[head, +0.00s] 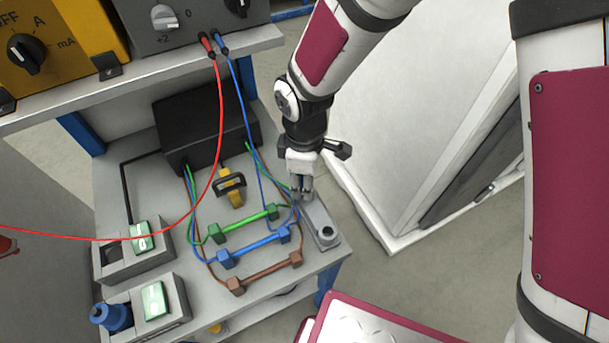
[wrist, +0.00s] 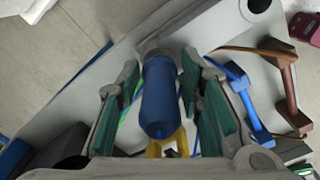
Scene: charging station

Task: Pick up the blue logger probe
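The blue logger probe (wrist: 160,95) shows in the wrist view as a blue cylinder between my gripper's two fingers. My gripper (wrist: 163,105) is open around it, with visible gaps between the green finger pads and the probe. In the head view, my gripper (head: 301,192) points down over the back end of a grey holder (head: 321,228) at the shelf's right edge. There the gripper mostly hides the probe. A blue lead (head: 240,95) runs from the upper instrument down toward the gripper.
A black box (head: 205,125) stands behind. A red lead (head: 219,130) crosses the shelf. A white cabinet (head: 410,110) stands to the right.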

